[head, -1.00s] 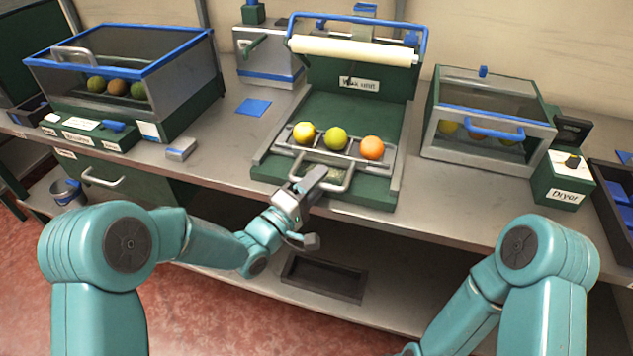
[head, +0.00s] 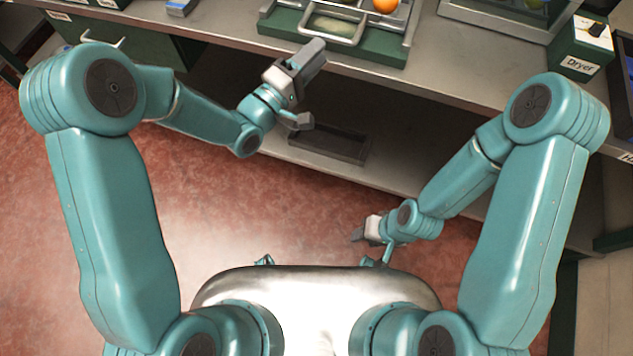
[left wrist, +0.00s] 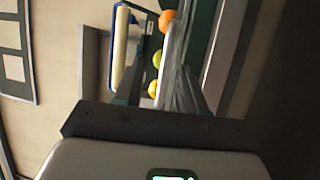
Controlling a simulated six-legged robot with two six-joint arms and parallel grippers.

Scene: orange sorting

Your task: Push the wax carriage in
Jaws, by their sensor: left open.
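The wax carriage (head: 345,42) is a metal frame with a looped front handle, cut off by the top of the head view. An orange fruit (head: 384,5) rests on it. In the left wrist view the orange fruit (left wrist: 167,20) lines up with two yellow-green fruits (left wrist: 157,58). My left gripper (head: 314,52) is open at the front left of the handle, its tip close to it; I cannot tell whether they touch. My right gripper (head: 358,237) hangs low over the floor, away from the carriage; its jaws are too small to read.
The green wax unit base (head: 370,45) sits at the bench edge. The dryer control box (head: 580,48) stands at the right. A dark tray (head: 330,143) lies on the lower shelf. Red floor lies open below.

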